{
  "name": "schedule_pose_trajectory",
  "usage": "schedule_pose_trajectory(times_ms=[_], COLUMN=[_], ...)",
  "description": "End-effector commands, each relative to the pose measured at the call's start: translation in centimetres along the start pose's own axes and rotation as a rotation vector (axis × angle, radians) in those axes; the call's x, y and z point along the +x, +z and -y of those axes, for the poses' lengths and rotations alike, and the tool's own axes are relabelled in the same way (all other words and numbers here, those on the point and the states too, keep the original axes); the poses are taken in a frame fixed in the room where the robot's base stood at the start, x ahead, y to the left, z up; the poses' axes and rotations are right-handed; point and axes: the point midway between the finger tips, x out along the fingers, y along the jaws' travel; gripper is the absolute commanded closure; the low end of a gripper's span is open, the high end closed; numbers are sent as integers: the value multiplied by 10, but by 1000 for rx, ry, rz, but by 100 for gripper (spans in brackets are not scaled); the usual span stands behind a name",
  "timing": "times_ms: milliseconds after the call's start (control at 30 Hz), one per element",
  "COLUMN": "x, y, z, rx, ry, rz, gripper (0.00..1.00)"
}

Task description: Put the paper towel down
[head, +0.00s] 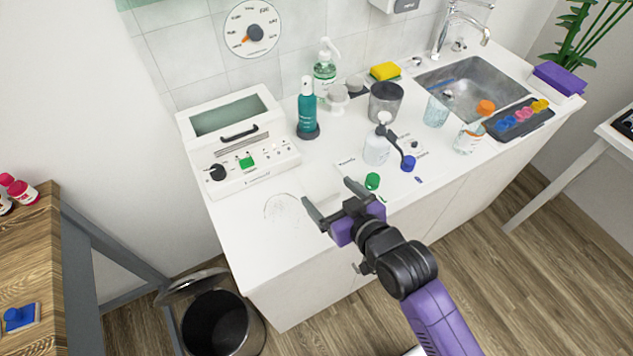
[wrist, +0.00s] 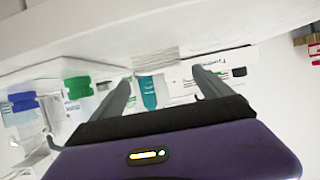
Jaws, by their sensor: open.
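My gripper (head: 327,190) is open above the front edge of the white counter, its two fingers pointing toward the back wall. A pale, flat white patch (head: 321,187), which looks like the paper towel, lies on the counter just beyond the fingertips; its outline is faint against the white top. In the wrist view, the open fingers (wrist: 161,75) have a gap between them, and a faintly textured pale patch (wrist: 150,57) shows beyond. I see nothing clearly held. Whether the fingers touch the towel cannot be told.
A grey smudge (head: 283,207) marks the white counter (head: 255,240) left of my gripper. A white device (head: 240,150) stands at the left. A green cap (head: 372,181), a blue cap (head: 408,163) and a white bottle (head: 376,150) are close on the right. An open bin (head: 250,325) stands below.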

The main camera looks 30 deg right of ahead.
Motion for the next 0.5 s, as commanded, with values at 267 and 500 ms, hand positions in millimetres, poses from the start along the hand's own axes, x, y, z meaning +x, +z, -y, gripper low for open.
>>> schedule_pose_trajectory(times_ms=[267,500], x=[28,61], y=[-3,-3], z=[0,1], rx=[-1,0], ry=[0,0], rz=[-3,-2], gripper=[11,11])
